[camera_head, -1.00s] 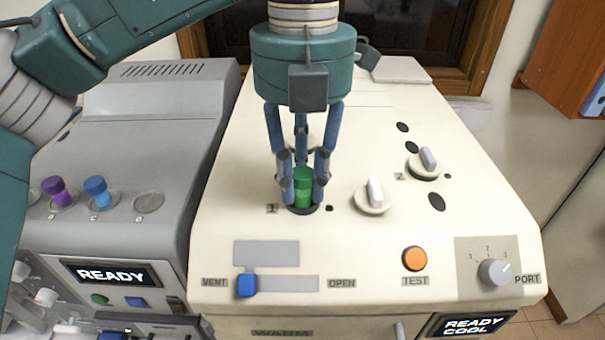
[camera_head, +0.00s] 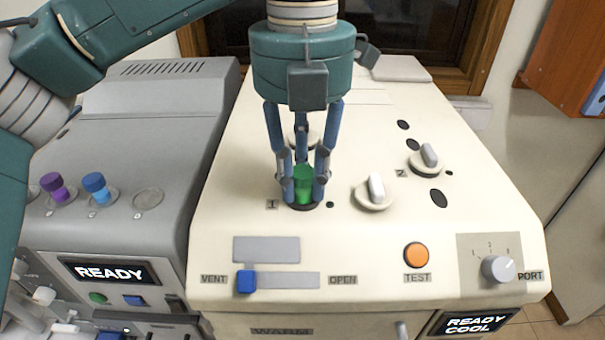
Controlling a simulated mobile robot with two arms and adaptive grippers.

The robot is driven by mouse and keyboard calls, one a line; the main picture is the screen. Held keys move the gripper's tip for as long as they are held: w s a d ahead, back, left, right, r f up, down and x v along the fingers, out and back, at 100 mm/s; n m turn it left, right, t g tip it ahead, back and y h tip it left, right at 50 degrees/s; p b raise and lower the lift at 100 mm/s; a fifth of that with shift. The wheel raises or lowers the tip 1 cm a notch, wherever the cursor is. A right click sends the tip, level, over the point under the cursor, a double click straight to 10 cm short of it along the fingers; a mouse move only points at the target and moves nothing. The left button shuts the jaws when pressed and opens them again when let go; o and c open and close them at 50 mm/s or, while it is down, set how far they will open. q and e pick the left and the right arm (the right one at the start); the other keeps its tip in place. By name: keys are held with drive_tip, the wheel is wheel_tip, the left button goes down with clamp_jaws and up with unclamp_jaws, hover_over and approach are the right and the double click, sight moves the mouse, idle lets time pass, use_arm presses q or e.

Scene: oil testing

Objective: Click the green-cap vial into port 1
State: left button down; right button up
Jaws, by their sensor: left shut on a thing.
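The green-cap vial (camera_head: 304,182) stands upright at port 1 (camera_head: 302,205), the dark round hole beside the label "1" on the cream machine. Only its green upper part shows; I cannot tell how deep it sits. My left gripper (camera_head: 303,190) points down from above with its blue fingers shut around the green cap. My right gripper is not in view.
White-handled knobs (camera_head: 376,190) and (camera_head: 428,158) stand right of the vial on the cream machine (camera_head: 230,170). In front are a blue slider (camera_head: 246,282), an orange TEST button (camera_head: 416,255) and a port dial (camera_head: 497,268). A grey machine (camera_head: 150,120) at left holds purple (camera_head: 53,184) and blue (camera_head: 95,184) capped vials.

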use_arm(q)
drive_tip(key=shift+s+f, duration=0.2)
drive_tip(key=shift+f, duration=0.4)
drive_tip(key=c, duration=1.7)
unclamp_jaws()
drive_tip(key=shift+c, duration=0.2)
drive_tip(key=o, duration=0.3)
drive_tip(key=shift+s, duration=0.15)
drive_tip(key=shift+s+a+r, duration=0.1)
drive_tip(key=shift+s, duration=0.1)
drive_tip(key=shift+w, duration=0.75)
drive_tip(key=shift+s+r, duration=0.1)
drive_tip(key=shift+s, duration=0.3)
drive_tip(key=shift+w, duration=0.2)
